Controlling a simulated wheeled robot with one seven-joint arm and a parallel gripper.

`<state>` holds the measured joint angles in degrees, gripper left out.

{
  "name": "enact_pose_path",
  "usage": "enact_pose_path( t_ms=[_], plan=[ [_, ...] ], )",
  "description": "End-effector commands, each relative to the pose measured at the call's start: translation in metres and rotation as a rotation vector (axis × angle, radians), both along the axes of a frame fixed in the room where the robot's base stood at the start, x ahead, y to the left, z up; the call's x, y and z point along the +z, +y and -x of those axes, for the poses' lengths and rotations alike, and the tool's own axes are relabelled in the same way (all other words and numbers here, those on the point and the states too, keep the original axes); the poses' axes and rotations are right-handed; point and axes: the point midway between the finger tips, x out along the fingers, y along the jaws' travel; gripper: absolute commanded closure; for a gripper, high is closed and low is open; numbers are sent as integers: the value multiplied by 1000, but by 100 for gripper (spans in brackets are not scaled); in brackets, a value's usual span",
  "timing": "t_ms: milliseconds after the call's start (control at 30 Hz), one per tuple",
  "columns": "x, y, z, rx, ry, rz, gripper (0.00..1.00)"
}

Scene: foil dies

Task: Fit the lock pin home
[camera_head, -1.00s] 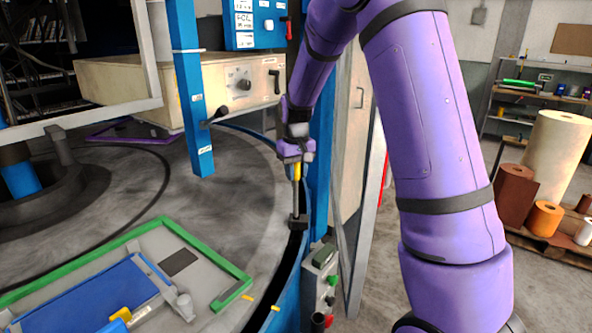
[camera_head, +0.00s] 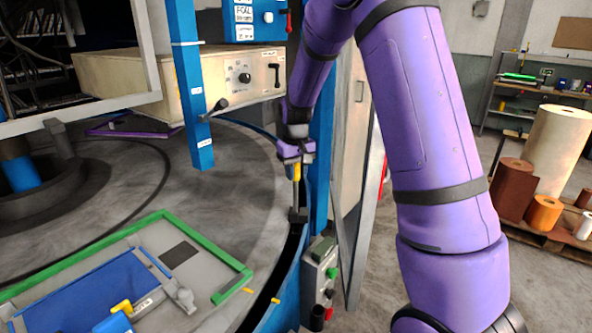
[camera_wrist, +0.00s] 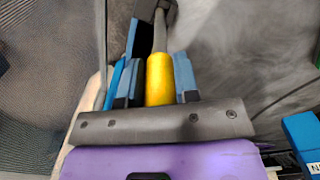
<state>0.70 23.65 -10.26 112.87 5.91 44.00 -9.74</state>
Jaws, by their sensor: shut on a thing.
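My gripper (camera_head: 295,165) is shut on the yellow grip of the lock pin. The pin's yellow grip (camera_wrist: 160,80) sits between my two blue-grey fingers in the wrist view, with its grey shank running away from me. In the head view the grey shank of the lock pin (camera_head: 296,192) points down to a dark block (camera_head: 298,214) at the blue rim of the round table. The shank's lower end meets this block, and I cannot tell how deep it sits.
The round grey table (camera_head: 235,190) has a blue rim (camera_head: 287,290). A green-edged frame (camera_head: 208,256) lies on it at front left. A blue post (camera_head: 190,110) stands left of my gripper. A control box with buttons (camera_head: 320,280) is mounted just right of the rim. Paper rolls (camera_head: 545,213) stand at right.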

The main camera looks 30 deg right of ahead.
Motion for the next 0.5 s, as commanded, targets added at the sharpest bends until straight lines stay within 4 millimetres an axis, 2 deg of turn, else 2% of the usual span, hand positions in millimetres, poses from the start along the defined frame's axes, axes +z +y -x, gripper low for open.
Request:
enact_pose_path(
  t_ms=[500],
  plan=[
    [-11, 0, 0, 0, -1, 0, 97]
  ],
)
